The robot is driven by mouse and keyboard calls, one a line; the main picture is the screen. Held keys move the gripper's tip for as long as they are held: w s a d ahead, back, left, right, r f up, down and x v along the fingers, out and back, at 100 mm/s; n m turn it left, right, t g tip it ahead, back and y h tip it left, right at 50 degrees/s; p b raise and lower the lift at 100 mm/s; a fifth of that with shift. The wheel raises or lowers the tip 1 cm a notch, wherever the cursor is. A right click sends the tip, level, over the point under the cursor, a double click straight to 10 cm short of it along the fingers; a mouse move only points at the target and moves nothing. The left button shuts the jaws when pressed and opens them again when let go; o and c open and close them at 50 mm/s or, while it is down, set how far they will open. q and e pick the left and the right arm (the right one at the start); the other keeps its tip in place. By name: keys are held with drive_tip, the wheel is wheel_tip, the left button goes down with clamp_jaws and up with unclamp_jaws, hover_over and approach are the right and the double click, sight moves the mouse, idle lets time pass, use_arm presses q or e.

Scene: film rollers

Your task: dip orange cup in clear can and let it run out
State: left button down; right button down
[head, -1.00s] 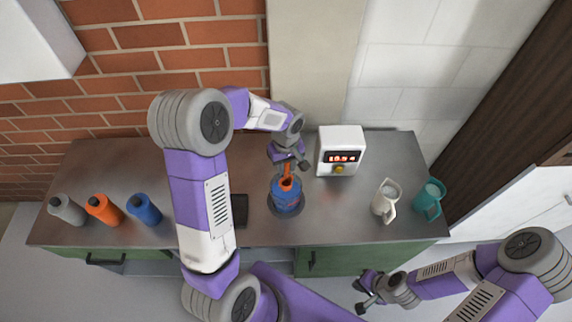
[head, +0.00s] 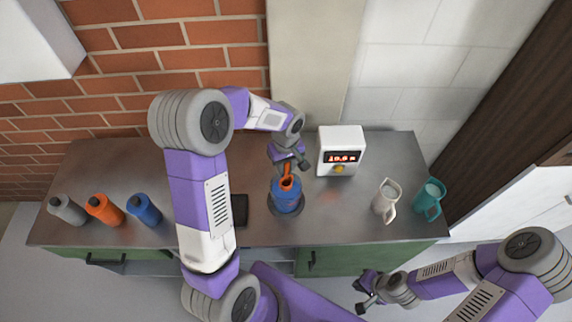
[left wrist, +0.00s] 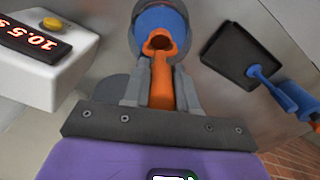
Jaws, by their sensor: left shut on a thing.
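An orange cup (head: 287,182) with a long upright handle is at the mouth of a blue-looking can (head: 287,200) in the middle of the counter. My left gripper (head: 289,163) is shut on its handle from above. In the left wrist view the cup's round mouth (left wrist: 160,42) faces the camera against the blue of the can (left wrist: 158,17). How deep the cup sits is hard to tell, and I cannot tell whether the blue is the can or its contents. My right gripper (head: 361,296) is empty, fingers apart, in front of the counter.
A white timer box (head: 340,142) with red digits stands right of the can. A white jug (head: 383,205) and a teal jug (head: 428,207) stand further right. Grey (head: 66,210), orange (head: 104,210) and blue (head: 144,208) bottles stand left. A dark tray (head: 240,211) lies beside the can.

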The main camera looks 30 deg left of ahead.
use_arm(q)
drive_tip(key=shift+r, duration=0.1)
drive_tip(key=shift+r+p, duration=2.05)
drive_tip(key=shift+r, duration=0.9)
drive_tip(key=shift+f, duration=0.1)
